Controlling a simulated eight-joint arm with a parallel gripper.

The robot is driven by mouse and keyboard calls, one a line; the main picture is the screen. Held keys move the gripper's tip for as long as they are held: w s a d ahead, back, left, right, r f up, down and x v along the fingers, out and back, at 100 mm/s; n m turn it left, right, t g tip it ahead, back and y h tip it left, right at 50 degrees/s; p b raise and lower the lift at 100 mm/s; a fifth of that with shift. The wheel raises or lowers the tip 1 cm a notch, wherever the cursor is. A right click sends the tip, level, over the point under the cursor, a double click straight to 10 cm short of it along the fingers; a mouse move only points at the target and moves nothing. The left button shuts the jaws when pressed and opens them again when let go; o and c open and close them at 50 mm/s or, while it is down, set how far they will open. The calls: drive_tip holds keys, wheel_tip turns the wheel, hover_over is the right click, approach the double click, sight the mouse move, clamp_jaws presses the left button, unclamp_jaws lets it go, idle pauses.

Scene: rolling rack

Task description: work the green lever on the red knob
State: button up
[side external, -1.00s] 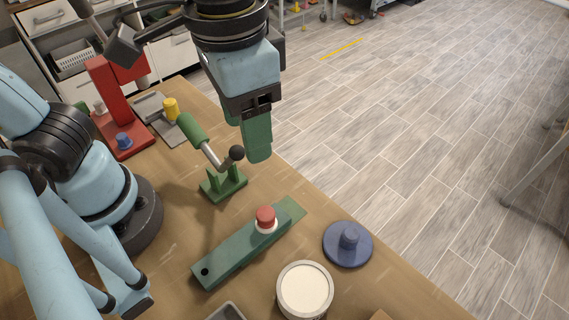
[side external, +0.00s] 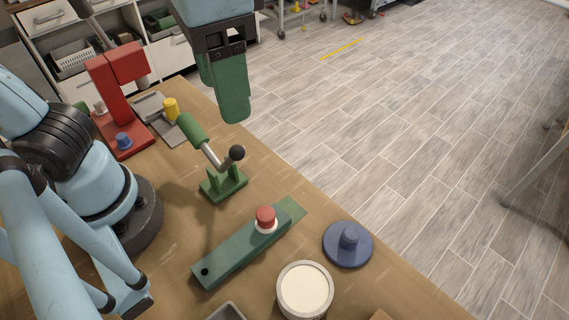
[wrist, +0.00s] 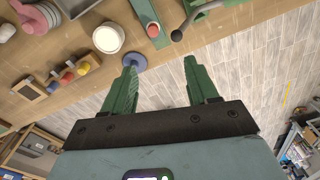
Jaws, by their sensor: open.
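A green lever stands on a green base (side external: 224,187), with a green grip (side external: 193,127), a grey shaft and a black ball (side external: 237,152) at its other end. The black ball also shows in the wrist view (wrist: 177,35). A red knob (side external: 265,215) with a white collar sits on a long green bar (side external: 235,257); it also shows at the top of the wrist view (wrist: 153,30). My gripper (side external: 235,118) is above and behind the lever, near the table edge, touching nothing. In the wrist view my gripper (wrist: 158,62) has its fingers apart and empty.
A blue disc with a peg (side external: 347,245) and a white-topped round tin (side external: 305,290) stand beside the bar. A red stand (side external: 122,100) and a yellow knob (side external: 170,107) are beyond the lever at the left. Open floor lies right of the table edge.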

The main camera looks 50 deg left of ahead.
drive_tip(key=shift+s+r, duration=0.1)
drive_tip(key=shift+r, duration=0.15)
